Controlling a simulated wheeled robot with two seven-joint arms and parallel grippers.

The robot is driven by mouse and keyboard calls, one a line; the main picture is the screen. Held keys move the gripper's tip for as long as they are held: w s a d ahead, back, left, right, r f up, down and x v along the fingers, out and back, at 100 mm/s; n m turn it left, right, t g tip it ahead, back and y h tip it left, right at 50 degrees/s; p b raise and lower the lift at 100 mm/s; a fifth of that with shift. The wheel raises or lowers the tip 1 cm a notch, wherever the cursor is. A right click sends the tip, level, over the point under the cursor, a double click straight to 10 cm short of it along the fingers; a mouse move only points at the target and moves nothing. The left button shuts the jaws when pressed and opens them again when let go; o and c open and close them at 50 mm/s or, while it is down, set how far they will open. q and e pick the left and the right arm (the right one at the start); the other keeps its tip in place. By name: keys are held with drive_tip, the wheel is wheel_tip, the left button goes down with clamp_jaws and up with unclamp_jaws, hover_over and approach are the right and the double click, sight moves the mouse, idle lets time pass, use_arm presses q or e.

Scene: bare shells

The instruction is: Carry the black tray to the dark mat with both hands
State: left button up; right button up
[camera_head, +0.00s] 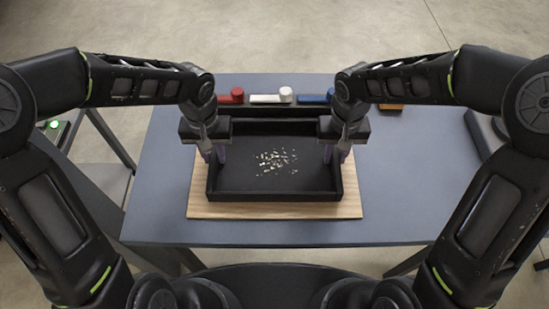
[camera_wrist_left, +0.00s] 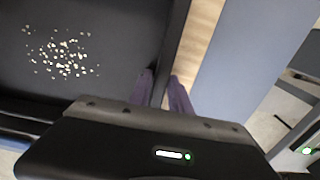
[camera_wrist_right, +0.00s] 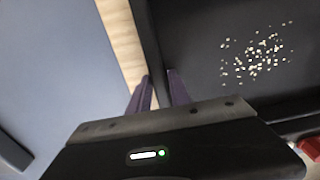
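The black tray (camera_head: 275,196) is a shallow open box with small pale bits (camera_head: 275,162) scattered in the middle of its floor. It is level, over a light wooden board (camera_head: 275,211); I cannot tell whether it touches the board. My left gripper (camera_head: 213,153) has its purple fingers on both sides of the left wall, which shows between them in the left wrist view (camera_wrist_left: 163,85). My right gripper (camera_head: 336,154) straddles the right wall the same way, as in the right wrist view (camera_wrist_right: 159,85). Both look closed on the walls. I cannot make out a dark mat for certain.
The blue-grey table (camera_head: 420,190) is clear left and right of the board. Behind the tray lie a red piece (camera_head: 231,97), a white piece (camera_head: 285,95), a blue piece (camera_head: 316,99) and an orange block (camera_head: 391,107). A dark grey surface (camera_head: 483,131) stands at the right edge.

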use_arm(q)
clamp_jaws()
use_arm(e)
clamp_jaws()
use_arm(q)
drive_tip(key=shift+r, duration=0.1)
use_arm(e)
drive_tip(key=shift+r, duration=0.1)
idle(0.6)
